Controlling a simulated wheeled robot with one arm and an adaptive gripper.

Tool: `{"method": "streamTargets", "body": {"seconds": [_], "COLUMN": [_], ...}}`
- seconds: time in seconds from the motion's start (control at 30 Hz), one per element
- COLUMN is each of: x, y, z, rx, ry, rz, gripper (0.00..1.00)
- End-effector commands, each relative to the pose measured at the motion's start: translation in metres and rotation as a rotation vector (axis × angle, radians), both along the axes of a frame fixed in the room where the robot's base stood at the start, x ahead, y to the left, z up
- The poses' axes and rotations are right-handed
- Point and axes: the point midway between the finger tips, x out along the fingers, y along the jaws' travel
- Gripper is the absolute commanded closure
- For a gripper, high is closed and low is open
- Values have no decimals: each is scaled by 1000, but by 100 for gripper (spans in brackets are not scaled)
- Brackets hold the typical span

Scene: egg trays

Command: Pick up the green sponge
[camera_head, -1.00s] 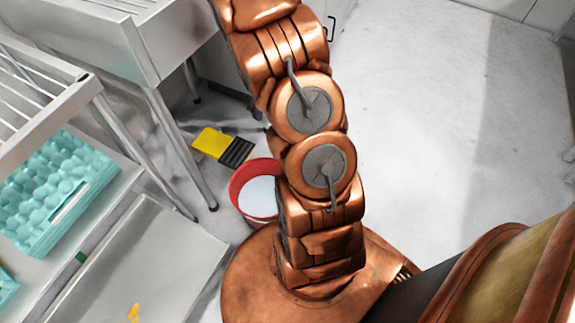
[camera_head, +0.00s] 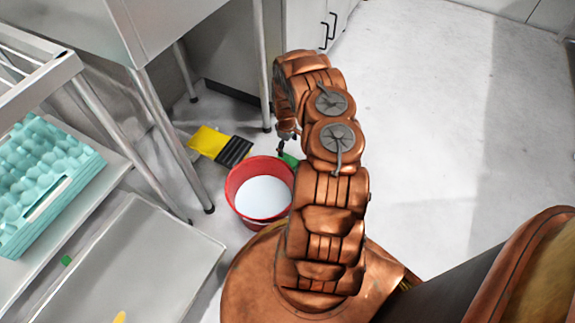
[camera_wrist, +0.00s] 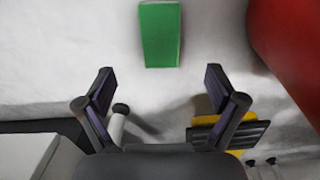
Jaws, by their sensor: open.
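The green sponge (camera_wrist: 160,34) lies on the pale floor at the top middle of the wrist view. In the head view only a small part of the green sponge (camera_head: 290,159) shows, between the red bucket and my arm. My gripper (camera_wrist: 160,78) is open and empty, with the sponge beyond its fingertips and roughly centred between them. In the head view my gripper (camera_head: 284,146) is partly hidden behind my arm and hangs near the sponge.
A red bucket (camera_head: 236,178) with pale contents stands beside the sponge; it fills the wrist view's upper right (camera_wrist: 292,40). A yellow and black brush-like thing (camera_head: 222,147) lies left of it. Metal table legs (camera_head: 170,138) and a rack with teal egg trays (camera_head: 40,190) stand left. Floor right is clear.

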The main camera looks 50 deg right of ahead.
Motion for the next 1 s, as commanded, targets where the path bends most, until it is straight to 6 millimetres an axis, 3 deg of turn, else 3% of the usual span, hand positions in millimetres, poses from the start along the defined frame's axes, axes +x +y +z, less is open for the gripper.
{"method": "streamTargets", "body": {"seconds": [0.1,0.67,1.0], "x": [-1,0,0], "y": [0,-1,1], "z": [-23,-66,-107], "rx": [11,14,16], "ry": [-16,-27,-24], "rz": [4,8,8], "gripper": [6,6,6]}}
